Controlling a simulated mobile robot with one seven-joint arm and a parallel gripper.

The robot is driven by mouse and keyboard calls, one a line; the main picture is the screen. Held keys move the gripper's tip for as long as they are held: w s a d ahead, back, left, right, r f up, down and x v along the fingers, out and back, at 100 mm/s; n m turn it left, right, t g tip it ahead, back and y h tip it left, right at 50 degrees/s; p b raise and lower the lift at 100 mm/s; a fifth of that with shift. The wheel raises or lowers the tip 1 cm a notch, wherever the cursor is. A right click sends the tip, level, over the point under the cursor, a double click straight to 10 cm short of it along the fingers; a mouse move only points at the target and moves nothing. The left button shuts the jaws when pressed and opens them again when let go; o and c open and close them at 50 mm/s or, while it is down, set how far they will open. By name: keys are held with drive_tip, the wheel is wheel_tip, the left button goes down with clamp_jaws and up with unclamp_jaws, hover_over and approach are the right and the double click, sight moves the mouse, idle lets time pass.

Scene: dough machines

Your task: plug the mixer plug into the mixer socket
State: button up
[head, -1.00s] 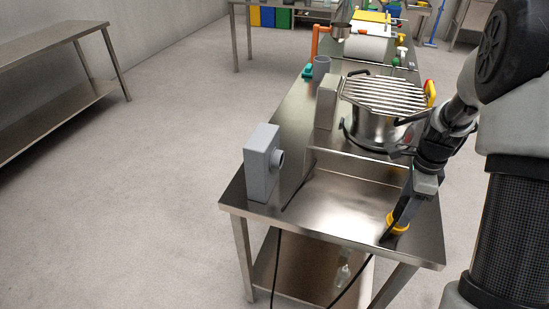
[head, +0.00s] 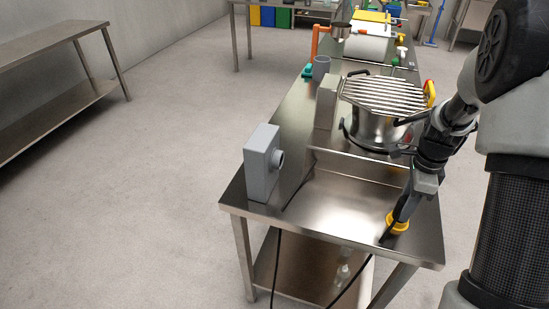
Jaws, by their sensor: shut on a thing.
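The mixer socket is a grey box (head: 262,163) with a round outlet on its right face, standing upright at the near left of the steel table. A yellow plug (head: 398,224) is at the table's near right part. My gripper (head: 401,212) reaches down from the right and is shut on the yellow plug. The fingers partly hide the plug, and I cannot tell whether it touches the tabletop. The plug is well apart from the socket, to its right. A dark cable (head: 345,287) hangs below the table's front edge.
The mixer (head: 376,125), a steel bowl under a grill guard, stands behind the gripper. Its grey column (head: 326,103) is to its left. Another steel table (head: 50,40) stands far left.

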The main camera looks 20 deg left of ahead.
drive_tip(key=shift+r, duration=0.15)
drive_tip(key=shift+r+p, duration=1.1)
drive_tip(key=shift+r, duration=0.25)
wheel_tip(320, 180, up, 6)
drive_tip(key=p, duration=0.5)
drive_tip(key=shift+r, duration=0.15)
